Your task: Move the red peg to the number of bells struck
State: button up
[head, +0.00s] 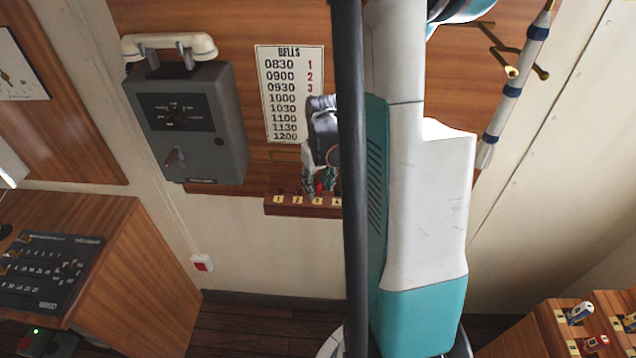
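A small wooden peg rail (285,208) with numbered cream labels is fixed to the wall panel below the bells chart. Its right part is hidden behind my arm. The red peg (318,187) shows as a small red patch at the rail, above about the third visible label. My gripper (320,184) points down at the rail with its fingers around or just in front of the red peg. The view is too small to tell whether the fingers touch it. The bells chart (282,95) lists times from 0830 to 1200. Red numbers 1, 2 and 3 show; lower ones are hidden by my gripper.
A grey telephone box (190,125) with a white handset (168,46) hangs left of the chart. A bell rope (515,85) hangs at right near brass hooks (512,72). A wooden console (120,260) stands at lower left. A wooden rack (560,330) is at lower right.

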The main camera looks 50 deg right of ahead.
notch_tip(320, 180, up, 7)
jog(key=shift+s+a+r, duration=0.15)
jog(key=shift+s+r, duration=0.05)
jog(key=shift+s, duration=0.25)
dwell(0.3)
dwell(0.3)
